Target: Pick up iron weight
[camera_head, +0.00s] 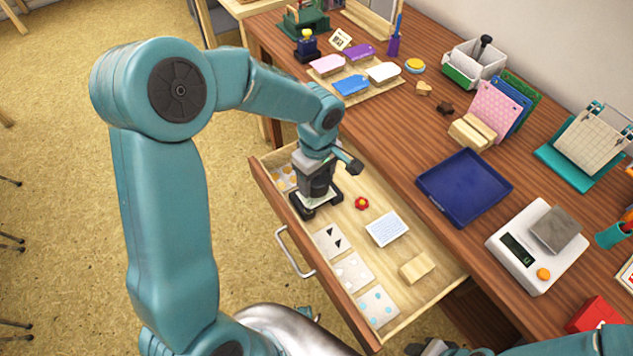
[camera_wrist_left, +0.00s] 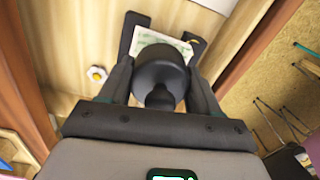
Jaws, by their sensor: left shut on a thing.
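The iron weight (camera_wrist_left: 162,72), a dark grey rounded body with a small knob, sits between the two fingers of my left gripper (camera_wrist_left: 162,85) in the left wrist view. The fingers are shut on its sides. In the head view my left gripper (camera_head: 318,188) points down into the back-left part of the open drawer (camera_head: 436,262) and mostly hides the weight. Dark parts at the head view's bottom edge may be my right gripper (camera_head: 432,346), cut off.
The drawer also holds a red knob (camera_head: 362,203), a white lined card (camera_head: 387,228), a wooden block (camera_head: 417,267) and several patterned cards. On the desk stand a blue tray (camera_head: 464,187), a white scale (camera_head: 522,255) with a metal block (camera_head: 556,229), and colored inkpads on a board.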

